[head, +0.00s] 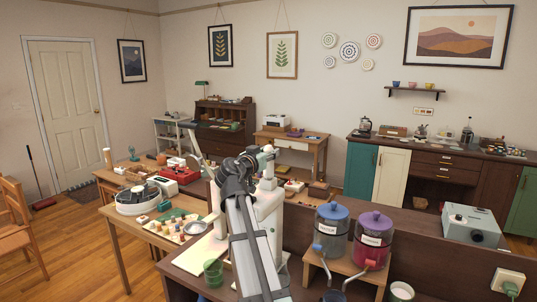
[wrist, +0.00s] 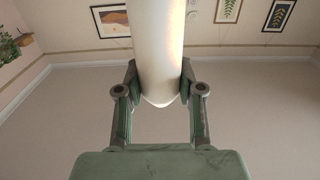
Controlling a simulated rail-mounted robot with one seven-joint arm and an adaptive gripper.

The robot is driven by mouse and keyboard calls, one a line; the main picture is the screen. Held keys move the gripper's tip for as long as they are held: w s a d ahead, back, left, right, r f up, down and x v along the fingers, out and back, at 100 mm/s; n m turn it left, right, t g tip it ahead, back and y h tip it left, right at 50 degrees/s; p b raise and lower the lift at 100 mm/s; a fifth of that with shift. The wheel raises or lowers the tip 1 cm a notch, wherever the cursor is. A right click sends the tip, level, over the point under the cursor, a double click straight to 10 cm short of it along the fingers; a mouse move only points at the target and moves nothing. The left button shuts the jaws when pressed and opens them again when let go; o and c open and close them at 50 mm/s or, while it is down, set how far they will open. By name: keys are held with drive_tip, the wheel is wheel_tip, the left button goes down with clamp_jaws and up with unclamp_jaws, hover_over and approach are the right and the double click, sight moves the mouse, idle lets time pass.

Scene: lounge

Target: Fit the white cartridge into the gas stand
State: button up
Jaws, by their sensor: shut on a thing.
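The white cartridge (wrist: 160,40) is a smooth white cylinder with a rounded end, seen close up in the wrist view. My gripper (wrist: 159,78) has its two green-grey fingers closed on the sides of the cartridge, near that rounded end. The other end of the cartridge runs out of the top of the wrist view. In the head view my arm reaches up the middle of the picture and covers part of the tables. I cannot make out the held cartridge clearly there. I cannot identify the gas stand for certain; my arm may hide it.
A blue-lidded canister (head: 331,228) and a purple-lidded canister (head: 373,238) stand on a small wooden riser right of my arm. A green cup (head: 213,273) is at the near left. A grey box (head: 472,225) sits at the right. The left table (head: 127,228) is crowded.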

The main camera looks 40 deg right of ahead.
drive_tip(key=shift+r, duration=0.15)
drive_tip(key=shift+r, duration=2.8)
clamp_jaws()
